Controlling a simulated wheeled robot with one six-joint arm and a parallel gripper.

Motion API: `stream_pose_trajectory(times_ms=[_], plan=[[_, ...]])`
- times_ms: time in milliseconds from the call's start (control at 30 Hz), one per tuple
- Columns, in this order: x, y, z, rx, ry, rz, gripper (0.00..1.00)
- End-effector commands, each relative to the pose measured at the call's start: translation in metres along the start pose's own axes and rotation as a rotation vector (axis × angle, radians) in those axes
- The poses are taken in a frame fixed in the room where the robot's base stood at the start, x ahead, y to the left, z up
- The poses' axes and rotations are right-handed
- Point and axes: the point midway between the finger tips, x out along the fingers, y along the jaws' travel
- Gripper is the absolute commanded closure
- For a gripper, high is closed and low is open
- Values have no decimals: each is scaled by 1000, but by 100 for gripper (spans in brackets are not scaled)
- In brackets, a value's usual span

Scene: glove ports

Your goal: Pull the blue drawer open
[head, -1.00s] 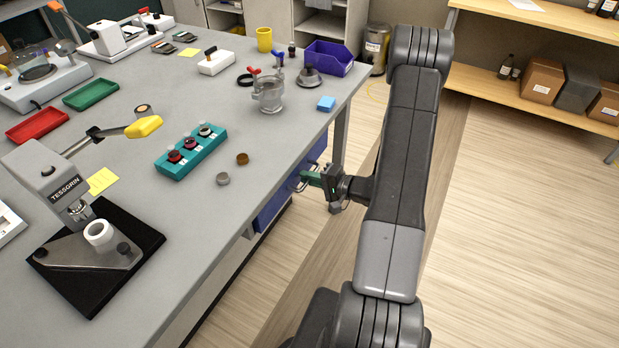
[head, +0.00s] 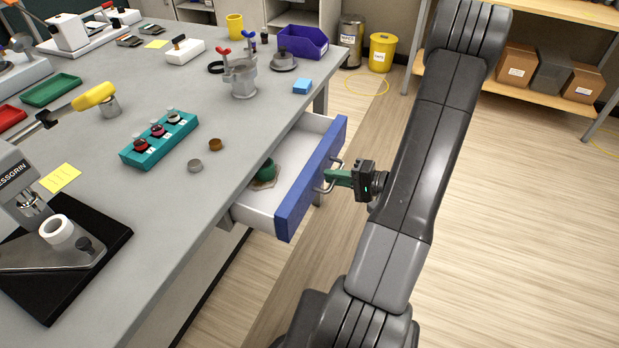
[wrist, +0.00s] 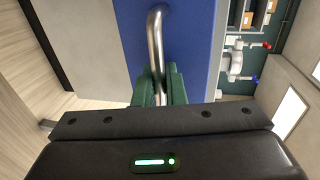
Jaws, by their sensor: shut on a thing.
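The blue drawer (head: 312,176) stands well out from under the grey bench in the head view, its white inside showing. Its metal bar handle (head: 331,176) is on the blue front. My gripper (head: 334,178) is shut on this handle. In the wrist view the green fingers (wrist: 160,86) close around the metal handle (wrist: 155,40) against the blue front (wrist: 200,45). A green round thing (head: 267,170) lies in the drawer on a pale piece of material.
Bare wooden floor (head: 490,220) lies to the right. A yellow bin (head: 382,52) stands behind.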

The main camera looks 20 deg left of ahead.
Motion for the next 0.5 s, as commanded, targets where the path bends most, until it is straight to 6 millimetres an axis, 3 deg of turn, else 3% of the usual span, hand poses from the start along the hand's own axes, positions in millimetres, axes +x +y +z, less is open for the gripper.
stream_pose_trajectory(times_ms=[33, 200, 500], plan=[[-15, 10, -1, -1, 7, 2, 100], [-58, 18, -1, 0, 6, 3, 100], [-113, 27, 0, 1, 1, 3, 100]])
